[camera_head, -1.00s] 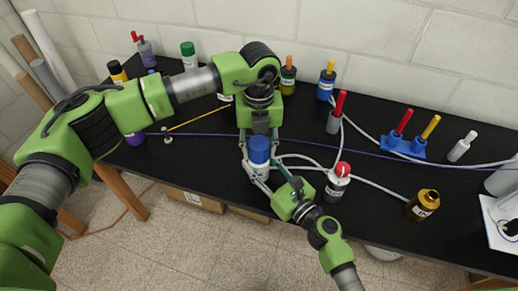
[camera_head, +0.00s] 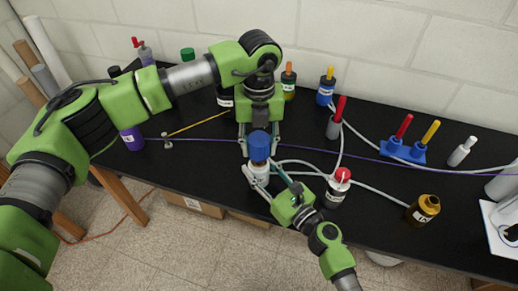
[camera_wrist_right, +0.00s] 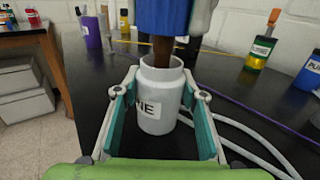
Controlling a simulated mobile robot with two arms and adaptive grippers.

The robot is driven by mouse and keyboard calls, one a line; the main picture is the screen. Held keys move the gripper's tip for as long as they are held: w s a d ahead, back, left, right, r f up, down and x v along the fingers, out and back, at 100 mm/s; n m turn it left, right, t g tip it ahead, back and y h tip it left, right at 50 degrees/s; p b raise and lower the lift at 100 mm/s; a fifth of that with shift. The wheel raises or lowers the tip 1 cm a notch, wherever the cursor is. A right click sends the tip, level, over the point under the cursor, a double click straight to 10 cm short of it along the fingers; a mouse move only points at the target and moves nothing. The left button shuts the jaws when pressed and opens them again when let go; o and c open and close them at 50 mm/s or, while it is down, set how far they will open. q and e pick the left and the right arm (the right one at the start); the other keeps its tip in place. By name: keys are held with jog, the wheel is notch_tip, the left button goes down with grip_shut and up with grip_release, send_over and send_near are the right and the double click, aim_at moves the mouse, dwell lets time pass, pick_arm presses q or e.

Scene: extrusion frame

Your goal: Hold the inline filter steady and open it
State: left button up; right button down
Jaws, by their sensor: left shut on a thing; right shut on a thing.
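The inline filter is in two parts. Its blue cap (camera_head: 259,147) is raised above its white body (camera_head: 257,173). In the right wrist view, the white body (camera_wrist_right: 157,110) stands upright with its rim open, and a brown core (camera_wrist_right: 162,50) reaches down from the blue cap (camera_wrist_right: 164,16) to the opening. My left gripper (camera_head: 259,138) comes from above and is shut on the blue cap. My right gripper (camera_head: 264,184) comes from the front, its fingers shut around the white body. The lower end of the core is hidden inside the body.
A red-topped white bottle (camera_head: 336,188) stands right of the filter, with an amber bottle (camera_head: 422,209) beyond it. White tubes (camera_head: 380,188) and a purple cord (camera_head: 330,151) cross the black bench. A blue holder (camera_head: 405,150) is at the right. The purple bottle (camera_head: 132,138) stands left.

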pick_arm(q)
notch_tip(320, 180, up, 2)
pick_arm(e)
jog(key=c, duration=1.2)
grip_release()
